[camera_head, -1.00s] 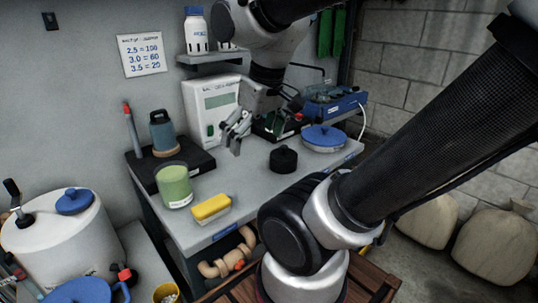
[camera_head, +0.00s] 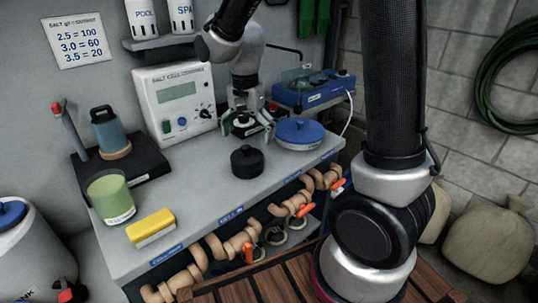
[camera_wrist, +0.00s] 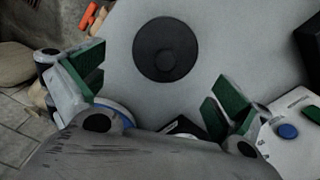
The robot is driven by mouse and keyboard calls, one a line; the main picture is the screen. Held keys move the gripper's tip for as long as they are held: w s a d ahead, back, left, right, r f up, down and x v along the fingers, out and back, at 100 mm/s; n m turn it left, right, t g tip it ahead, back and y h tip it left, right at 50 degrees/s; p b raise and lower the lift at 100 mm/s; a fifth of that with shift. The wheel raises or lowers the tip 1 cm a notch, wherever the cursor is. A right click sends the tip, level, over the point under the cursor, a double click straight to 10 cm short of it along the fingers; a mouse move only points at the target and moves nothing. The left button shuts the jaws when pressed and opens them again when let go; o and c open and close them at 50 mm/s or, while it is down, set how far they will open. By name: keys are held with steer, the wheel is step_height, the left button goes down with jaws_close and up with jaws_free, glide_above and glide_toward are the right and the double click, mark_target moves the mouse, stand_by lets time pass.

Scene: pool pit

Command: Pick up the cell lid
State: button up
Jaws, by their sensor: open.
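The cell lid, as I take it, is a black round piece with a raised knob (camera_head: 247,162), lying on the grey bench top in front of the salt cell controller. In the wrist view the lid (camera_wrist: 165,50) appears ahead of the jaws, near the top centre, fully visible. My gripper (camera_head: 246,130) is over the bench behind the lid, apart from it. Its green-padded fingers (camera_wrist: 160,88) are spread wide with nothing between them.
A blue-lidded round container (camera_head: 299,133) stands right of the lid. The white controller (camera_head: 175,99) and a blue device (camera_head: 315,90) stand behind. A yellow block (camera_head: 151,228) and green cup (camera_head: 111,198) are at left. Pipes with orange-handled valves (camera_head: 304,210) run below the bench.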

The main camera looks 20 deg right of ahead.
mark_target(248, 155)
steer(key=shift+w+m, duration=0.1)
steer(key=shift+m, duration=0.6)
steer(key=shift+f, duration=0.3)
steer(key=f, duration=0.7)
steer(key=shift+a+f, duration=0.15)
steer(key=shift+a, duration=0.1)
steer(key=c, duration=1)
